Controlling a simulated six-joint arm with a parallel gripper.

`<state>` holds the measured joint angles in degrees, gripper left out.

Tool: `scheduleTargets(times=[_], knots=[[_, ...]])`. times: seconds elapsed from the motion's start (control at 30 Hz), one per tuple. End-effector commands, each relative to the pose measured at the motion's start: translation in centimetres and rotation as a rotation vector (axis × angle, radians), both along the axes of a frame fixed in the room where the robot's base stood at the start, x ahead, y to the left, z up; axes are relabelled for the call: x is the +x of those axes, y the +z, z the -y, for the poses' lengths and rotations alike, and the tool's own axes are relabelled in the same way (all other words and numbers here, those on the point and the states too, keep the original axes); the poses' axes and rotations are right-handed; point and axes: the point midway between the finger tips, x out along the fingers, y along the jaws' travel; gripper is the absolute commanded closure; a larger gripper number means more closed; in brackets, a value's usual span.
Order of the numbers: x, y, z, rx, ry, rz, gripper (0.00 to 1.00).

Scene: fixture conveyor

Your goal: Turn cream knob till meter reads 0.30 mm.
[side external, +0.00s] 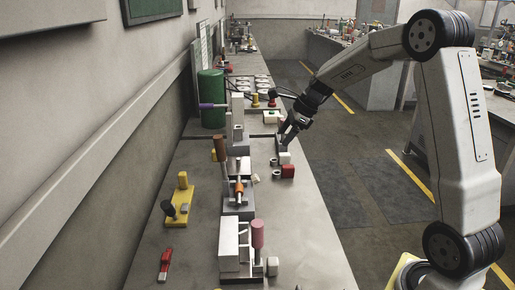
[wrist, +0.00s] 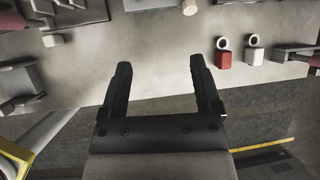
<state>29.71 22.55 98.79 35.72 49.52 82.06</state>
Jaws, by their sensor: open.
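My gripper (side external: 283,140) is open and empty in the side view. In the wrist view its two dark fingers (wrist: 160,64) stand apart over the pale bench edge, with nothing between them. A small cream cylindrical knob (wrist: 190,7) shows at the top of the wrist view, ahead of the right finger. Another pale cylinder (wrist: 52,40) shows to the left, apart from the fingers. I cannot tell for sure which is the task's cream knob. No meter reading is legible in either view.
A red block (wrist: 224,58) and a cream block (wrist: 254,55), each with a ring beside it, lie right of the fingers. A green cylinder (side external: 211,98), yellow fixture (side external: 180,195) and pink-topped post (side external: 257,236) stand along the bench (side external: 325,245). The bench's front right is clear.

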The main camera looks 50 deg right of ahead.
Motion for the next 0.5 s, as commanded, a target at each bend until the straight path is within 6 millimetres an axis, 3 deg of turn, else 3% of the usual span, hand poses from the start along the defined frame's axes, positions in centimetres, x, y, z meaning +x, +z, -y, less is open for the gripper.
scheduleTargets(times=[0.5], knots=[[2.9, -4.0, 0.1, -0.432, 0.832, 0.093, 0.19]])
